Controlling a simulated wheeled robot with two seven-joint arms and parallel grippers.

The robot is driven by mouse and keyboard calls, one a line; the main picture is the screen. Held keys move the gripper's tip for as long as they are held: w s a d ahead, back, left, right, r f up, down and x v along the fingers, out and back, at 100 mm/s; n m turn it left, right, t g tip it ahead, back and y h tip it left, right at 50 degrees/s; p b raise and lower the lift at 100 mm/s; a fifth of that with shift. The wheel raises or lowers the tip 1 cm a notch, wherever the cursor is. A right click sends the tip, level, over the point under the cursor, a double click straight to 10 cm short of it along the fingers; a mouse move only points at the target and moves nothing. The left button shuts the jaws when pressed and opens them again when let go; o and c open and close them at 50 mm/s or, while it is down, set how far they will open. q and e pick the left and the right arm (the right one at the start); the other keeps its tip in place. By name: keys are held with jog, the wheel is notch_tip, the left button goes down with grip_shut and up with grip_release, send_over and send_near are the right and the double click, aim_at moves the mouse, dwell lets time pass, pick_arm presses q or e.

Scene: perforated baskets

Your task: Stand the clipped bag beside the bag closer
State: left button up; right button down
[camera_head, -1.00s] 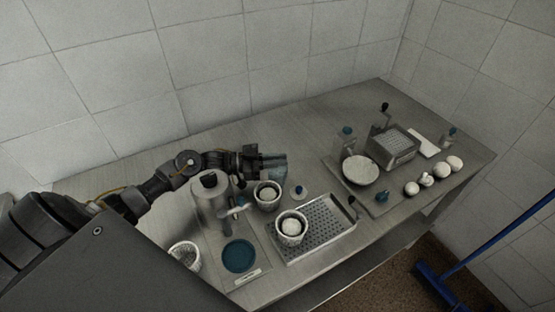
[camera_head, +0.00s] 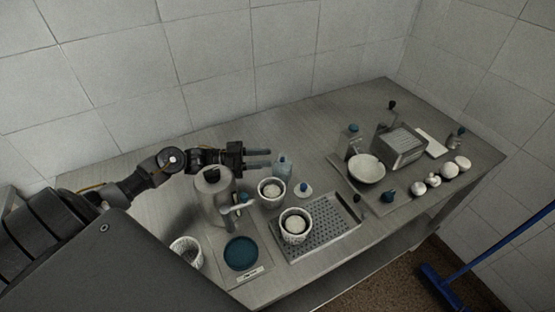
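A translucent bluish item (camera_head: 284,166), which looks like the clipped bag, stands upright on the table behind the nearer white baskets. My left gripper (camera_head: 270,158) comes in from the left just beside it. Its two fingers point right towards the item and show a gap between them, with nothing seen held. Whether a fingertip touches the item is too small to tell. I cannot tell for sure which thing is the bag closer; a perforated metal tray with a dark-knobbed lever (camera_head: 330,226) lies in front, to the right. My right gripper is not in view.
White baskets with pale contents (camera_head: 295,237) (camera_head: 270,203) stand near the tray. A metal pot (camera_head: 212,200), an empty basket (camera_head: 186,257) and a teal disc (camera_head: 241,253) are at front left. A white bowl (camera_head: 367,173), a box-shaped device (camera_head: 402,153) and round white items (camera_head: 448,170) stand right.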

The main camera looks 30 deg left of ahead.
pick_arm(q)
jog(key=v, duration=0.6)
jog(key=shift+r+b, duration=0.15)
jog(key=shift+b, duration=0.25)
